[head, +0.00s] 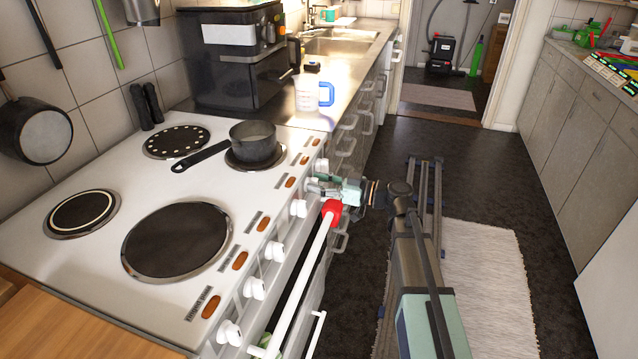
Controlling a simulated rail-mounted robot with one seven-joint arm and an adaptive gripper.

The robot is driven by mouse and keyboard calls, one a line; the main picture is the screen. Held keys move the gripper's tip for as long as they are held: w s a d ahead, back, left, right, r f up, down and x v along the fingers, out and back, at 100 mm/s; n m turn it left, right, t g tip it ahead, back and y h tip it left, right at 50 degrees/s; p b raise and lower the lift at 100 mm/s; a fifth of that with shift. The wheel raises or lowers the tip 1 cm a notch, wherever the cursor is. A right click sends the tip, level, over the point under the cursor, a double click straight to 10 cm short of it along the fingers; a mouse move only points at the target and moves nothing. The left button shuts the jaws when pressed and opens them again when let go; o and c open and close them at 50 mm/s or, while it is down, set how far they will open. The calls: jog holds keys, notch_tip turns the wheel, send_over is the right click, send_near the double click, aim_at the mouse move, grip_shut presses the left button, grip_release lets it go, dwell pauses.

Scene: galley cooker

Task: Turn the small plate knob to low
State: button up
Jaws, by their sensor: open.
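The white cooker (110,270) has a row of several white knobs along its front edge. They include a front knob (229,332), a middle knob (274,251), a far knob (298,208) and a farther knob (320,166). Their labels are too small to read, so I cannot tell which one is the small plate knob or its setting. My gripper (313,187) is open at the far end of the row, between the two farthest of these knobs. Its fingers are partly lost against the white front, and I cannot tell whether they touch a knob.
A white oven rail with a red end (332,208) runs just below the knobs, close to my gripper. A dark saucepan (254,143) stands on a far plate.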

grip_shut()
jog(key=shift+m, duration=0.3)
jog(key=shift+w+d+m+b, duration=0.1)
jog(key=shift+w+m+b, duration=0.15)
jog(key=shift+m, duration=1.75)
jog(key=shift+w+m+b, duration=0.15)
jog(key=shift+w+m, duration=0.05)
jog(key=shift+m, duration=1.8)
jog(key=shift+f, duration=0.1)
grip_release()
